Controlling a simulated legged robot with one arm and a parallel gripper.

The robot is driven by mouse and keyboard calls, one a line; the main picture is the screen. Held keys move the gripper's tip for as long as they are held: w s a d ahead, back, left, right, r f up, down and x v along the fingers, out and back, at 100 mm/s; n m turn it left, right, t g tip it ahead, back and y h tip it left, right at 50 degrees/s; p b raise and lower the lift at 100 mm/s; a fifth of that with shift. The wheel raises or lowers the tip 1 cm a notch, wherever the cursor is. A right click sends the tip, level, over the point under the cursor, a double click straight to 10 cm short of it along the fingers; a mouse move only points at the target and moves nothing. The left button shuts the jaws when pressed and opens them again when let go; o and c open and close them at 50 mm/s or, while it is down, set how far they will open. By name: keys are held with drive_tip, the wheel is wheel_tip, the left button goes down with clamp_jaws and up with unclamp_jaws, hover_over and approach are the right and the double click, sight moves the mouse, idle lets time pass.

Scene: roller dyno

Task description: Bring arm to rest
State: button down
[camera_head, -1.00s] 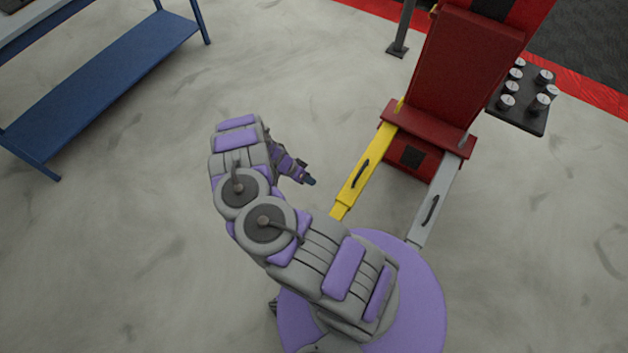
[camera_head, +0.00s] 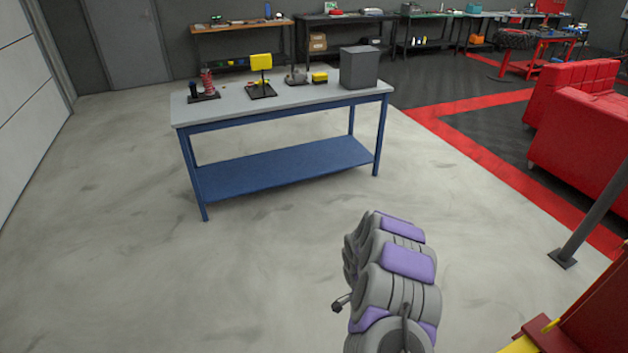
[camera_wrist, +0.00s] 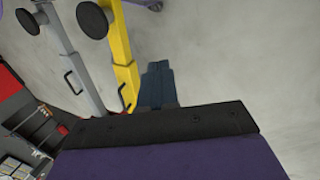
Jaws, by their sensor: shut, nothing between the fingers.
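My gripper (camera_wrist: 158,84) shows in the wrist view as dark blue-grey fingers pressed together, with nothing between them. They are over pale concrete floor, beside a yellow lift arm (camera_wrist: 119,45) in the picture. In the head view my grey and purple arm (camera_head: 395,285) is folded at the lower middle right. Its gripper end is hidden there behind the arm's own links.
The yellow and grey lift arms (camera_wrist: 72,50) carry round dark pads. A blue bench (camera_head: 270,112) holds tools and a dark grey box (camera_head: 359,68). Red cabinets (camera_head: 588,130) and a grey post (camera_head: 600,205) stand right. Floor between bench and arm is clear.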

drive_tip(key=s+a+r+n+y, duration=0.1)
drive_tip(key=s+a+r+n, duration=0.15)
drive_tip(key=r, duration=0.55)
drive_tip(key=s+a+r+n+t, duration=0.1)
drive_tip(key=s+a+r+n, duration=0.15)
drive_tip(key=r, duration=0.65)
drive_tip(key=s+a+r+n+y, duration=0.1)
drive_tip(key=s+r+n, duration=0.15)
drive_tip(key=r, duration=0.55)
drive_tip(key=s+d+r+n, duration=0.1)
drive_tip(key=s+r, duration=0.5)
drive_tip(key=s, duration=0.6)
drive_tip(key=s+d+r+n, duration=0.2)
drive_tip(key=s+r, duration=0.4)
drive_tip(key=s, duration=0.6)
drive_tip(key=shift+s+d+n+t, duration=0.2)
drive_tip(key=shift+n+t, duration=0.2)
drive_tip(key=shift+n, duration=0.25)
drive_tip(key=shift+d+r, duration=0.1)
drive_tip(key=shift+d, duration=0.05)
